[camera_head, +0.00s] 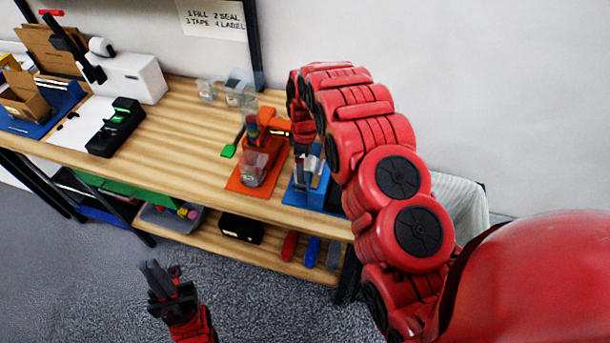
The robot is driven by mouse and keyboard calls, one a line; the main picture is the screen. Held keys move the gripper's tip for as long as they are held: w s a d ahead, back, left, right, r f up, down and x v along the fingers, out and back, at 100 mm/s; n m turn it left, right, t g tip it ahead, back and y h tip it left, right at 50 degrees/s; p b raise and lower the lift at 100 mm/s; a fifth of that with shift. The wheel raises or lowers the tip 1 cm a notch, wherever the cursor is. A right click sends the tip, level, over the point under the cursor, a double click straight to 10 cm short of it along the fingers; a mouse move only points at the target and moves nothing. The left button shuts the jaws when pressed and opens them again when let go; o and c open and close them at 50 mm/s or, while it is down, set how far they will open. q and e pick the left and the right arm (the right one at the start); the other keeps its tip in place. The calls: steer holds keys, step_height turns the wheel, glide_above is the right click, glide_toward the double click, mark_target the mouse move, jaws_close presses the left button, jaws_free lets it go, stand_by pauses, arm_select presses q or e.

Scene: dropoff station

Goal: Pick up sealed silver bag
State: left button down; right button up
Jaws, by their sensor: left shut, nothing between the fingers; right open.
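My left gripper (155,270) is at the bottom left, shut and empty, in front of the bench and well away from its top. My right arm arches over the bench's right end. My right gripper (306,168) points down, open, at the blue holder (297,196), and is partly hidden by the arm. I cannot make out a sealed silver bag for certain. A small pale, see-through item (253,170) sits on the orange base (238,187), left of my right gripper. The contents of the blue holder are mostly hidden.
The wooden bench (185,140) has bare room at its middle. An orange device (268,126), clear containers (238,85), a green-tipped tool (229,150) and a black device (116,127) stand on it. A lower shelf (192,237) holds several items. A pale bin (462,200) stands at right.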

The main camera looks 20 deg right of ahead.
step_height(320, 180, down, 3)
steer(key=shift+s+r+p, duration=0.1)
steer(key=shift+p, duration=0.6)
steer(key=shift+f, duration=0.25)
steer(key=c, duration=1.2)
steer(key=shift+r, duration=0.1)
steer(key=shift+c, duration=0.2)
